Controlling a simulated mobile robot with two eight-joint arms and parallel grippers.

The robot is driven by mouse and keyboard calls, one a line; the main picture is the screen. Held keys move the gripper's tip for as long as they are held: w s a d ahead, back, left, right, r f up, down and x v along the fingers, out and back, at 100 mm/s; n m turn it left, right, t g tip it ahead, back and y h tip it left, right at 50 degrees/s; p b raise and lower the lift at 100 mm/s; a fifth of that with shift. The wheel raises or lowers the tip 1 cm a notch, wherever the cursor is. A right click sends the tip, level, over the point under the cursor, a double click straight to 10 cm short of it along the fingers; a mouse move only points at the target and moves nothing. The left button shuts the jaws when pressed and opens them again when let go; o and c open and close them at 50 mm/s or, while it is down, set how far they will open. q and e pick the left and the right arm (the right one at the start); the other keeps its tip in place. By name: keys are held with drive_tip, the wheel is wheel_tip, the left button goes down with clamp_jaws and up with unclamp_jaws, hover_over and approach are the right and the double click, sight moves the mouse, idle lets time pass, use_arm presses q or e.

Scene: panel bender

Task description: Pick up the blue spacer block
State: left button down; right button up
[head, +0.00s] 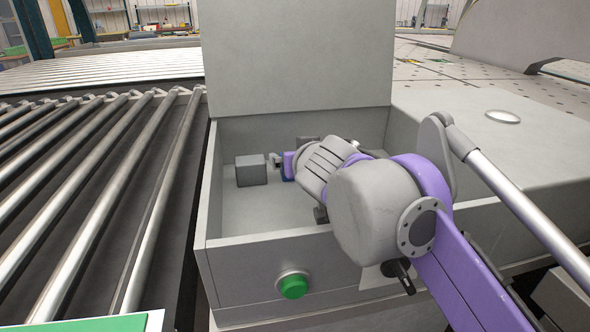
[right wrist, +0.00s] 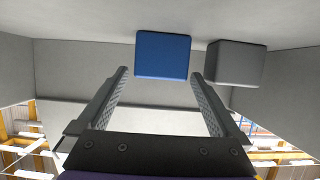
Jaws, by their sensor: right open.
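The blue spacer block (right wrist: 163,55) shows in the right wrist view, framed by the tips of my right gripper (right wrist: 160,74). The gripper is open, with one finger on each side of the block in the picture. I cannot tell whether the tips reach past its near face; nothing grips it. In the head view my right arm comes in from the right and reaches into a grey open box. Its gripper is mostly hidden there, and the block is hidden or only a dark blue sliver beneath it. My left gripper is not in view.
A grey block (head: 251,170) stands in the grey box (head: 268,251); a grey block also sits close beside the blue one in the right wrist view (right wrist: 236,63). The box walls surround the gripper. A green button (head: 293,287) is on the box front. Rollers (head: 85,190) lie left.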

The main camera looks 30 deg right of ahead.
drive_tip(key=shift+w+d+f, duration=0.1)
drive_tip(key=shift+w+f, duration=0.1)
drive_tip(key=shift+w, duration=0.25)
drive_tip(key=c, duration=1.4)
drive_tip(key=shift+o, duration=0.2)
wheel_tip(320, 180, up, 10)
drive_tip(key=p, duration=0.3)
drive_tip(key=shift+p, duration=0.4)
